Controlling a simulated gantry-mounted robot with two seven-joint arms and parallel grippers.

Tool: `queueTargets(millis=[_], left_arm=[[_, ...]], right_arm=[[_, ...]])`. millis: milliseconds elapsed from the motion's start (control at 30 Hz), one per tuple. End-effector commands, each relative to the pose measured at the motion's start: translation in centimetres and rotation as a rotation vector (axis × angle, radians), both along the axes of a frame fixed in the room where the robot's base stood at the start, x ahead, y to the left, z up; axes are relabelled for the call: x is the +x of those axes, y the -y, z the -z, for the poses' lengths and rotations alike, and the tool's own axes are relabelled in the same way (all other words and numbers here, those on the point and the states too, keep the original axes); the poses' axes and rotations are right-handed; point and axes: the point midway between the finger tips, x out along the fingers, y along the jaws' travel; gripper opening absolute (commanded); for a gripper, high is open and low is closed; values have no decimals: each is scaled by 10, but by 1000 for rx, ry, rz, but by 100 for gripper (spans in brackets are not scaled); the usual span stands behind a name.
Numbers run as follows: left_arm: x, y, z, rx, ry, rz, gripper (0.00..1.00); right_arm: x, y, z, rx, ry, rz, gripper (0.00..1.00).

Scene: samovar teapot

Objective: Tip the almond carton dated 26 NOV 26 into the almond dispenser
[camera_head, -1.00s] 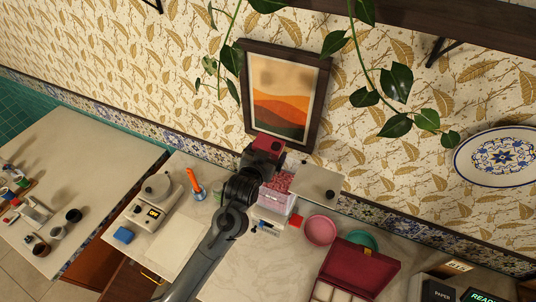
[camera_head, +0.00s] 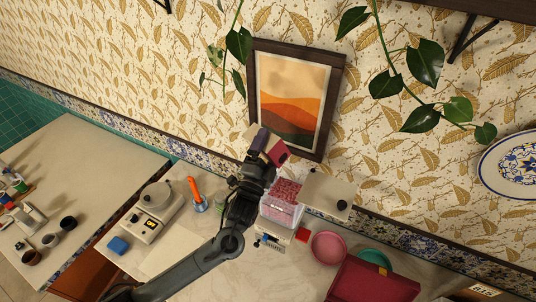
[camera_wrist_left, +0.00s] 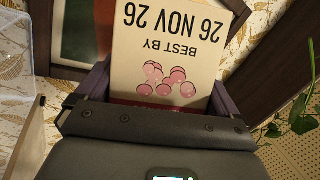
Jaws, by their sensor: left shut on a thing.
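My left gripper (camera_head: 262,147) is shut on a beige and dark red carton (camera_head: 277,153), raised in front of the wall and tilted. In the left wrist view the carton (camera_wrist_left: 165,50) fills the space between the fingers. Its face reads BEST BY 26 NOV 26, upside down, above pink almond pictures. The almond dispenser (camera_head: 283,207) is a clear box with pink pieces in it, on the counter just below and right of the gripper. Its beige lid (camera_head: 325,190) with a black knob lies to the right side. The carton's opening is not clearly visible. My right gripper is not in view.
A framed picture (camera_head: 291,97) hangs behind the carton. A kitchen scale (camera_head: 152,213) and an orange-handled tool (camera_head: 196,190) stand left. A pink bowl (camera_head: 328,247) and a dark red box (camera_head: 372,284) stand right. Plants hang above.

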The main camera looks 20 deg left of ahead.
Motion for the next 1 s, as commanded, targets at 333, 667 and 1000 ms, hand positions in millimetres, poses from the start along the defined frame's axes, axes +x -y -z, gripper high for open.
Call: queueTargets(millis=[333, 667, 1000], left_arm=[[-2, 5, 14, 319, 156, -1, 53], [-5, 9, 18, 460, 224, -1, 53], [-5, 10, 17, 477, 233, -1, 53]], right_arm=[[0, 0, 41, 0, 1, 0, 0], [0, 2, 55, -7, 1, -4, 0], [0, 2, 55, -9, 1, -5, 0]])
